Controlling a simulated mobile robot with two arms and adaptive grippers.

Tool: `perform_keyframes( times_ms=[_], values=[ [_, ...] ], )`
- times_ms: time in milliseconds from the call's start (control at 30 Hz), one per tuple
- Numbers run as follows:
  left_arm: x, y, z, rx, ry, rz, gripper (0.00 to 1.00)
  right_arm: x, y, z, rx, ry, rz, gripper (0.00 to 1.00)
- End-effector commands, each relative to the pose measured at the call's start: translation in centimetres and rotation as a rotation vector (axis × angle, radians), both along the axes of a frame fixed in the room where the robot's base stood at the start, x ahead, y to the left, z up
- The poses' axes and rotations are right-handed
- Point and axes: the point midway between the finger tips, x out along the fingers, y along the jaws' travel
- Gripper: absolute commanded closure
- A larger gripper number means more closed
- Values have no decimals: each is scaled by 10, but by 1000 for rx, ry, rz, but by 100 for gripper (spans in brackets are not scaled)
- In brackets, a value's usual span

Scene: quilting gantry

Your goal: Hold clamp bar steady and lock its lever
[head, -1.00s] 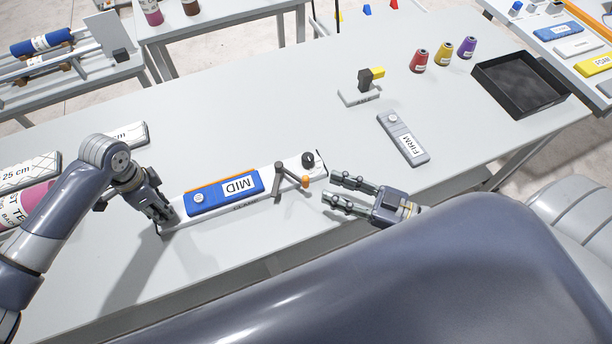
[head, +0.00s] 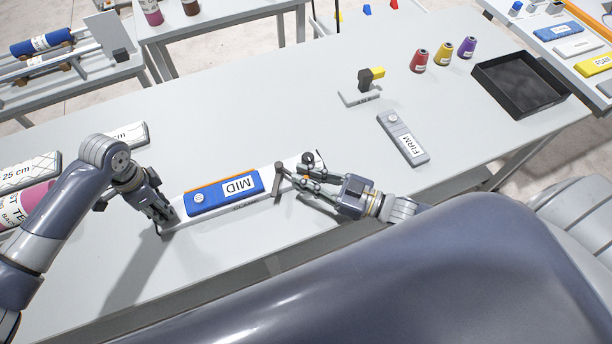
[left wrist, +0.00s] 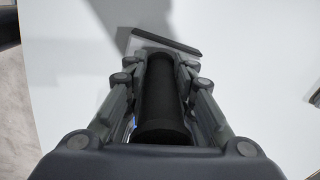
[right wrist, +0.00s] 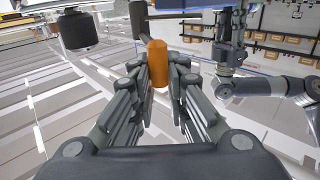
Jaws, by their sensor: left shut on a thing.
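The white clamp bar (head: 268,187) lies on the table, with a blue MID block (head: 226,192) on it. My left gripper (head: 163,216) is shut on the black round handle (left wrist: 160,100) at the bar's left end. The lever's grey post (head: 278,180) stands near the bar's right end, beside a black knob (head: 307,158). My right gripper (head: 308,186) is at the lever's tip, its fingers apart on either side of the orange lever grip (right wrist: 158,63) in the right wrist view. In the head view the fingers mostly hide that grip.
A grey FIRM block (head: 403,138) and a small stand with a yellow part (head: 372,75) lie behind my right gripper. Red (head: 418,60), yellow and purple spools and a black tray (head: 520,82) stand further back right. The table's middle is clear.

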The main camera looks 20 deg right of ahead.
Motion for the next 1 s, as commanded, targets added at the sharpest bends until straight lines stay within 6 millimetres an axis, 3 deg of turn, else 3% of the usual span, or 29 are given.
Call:
perform_keyframes(
  times_ms=[33,467,1000],
  values=[
    [-6,-1,-7,1,16,-2,100,0,0,-1,0,0,0,100],
    [-6,-1,-7,1,16,-2,100,-3,6,-1,7,-2,-36,100],
    [-6,-1,-7,-1,15,0,100,-11,32,0,15,1,-354,100]
  ],
)
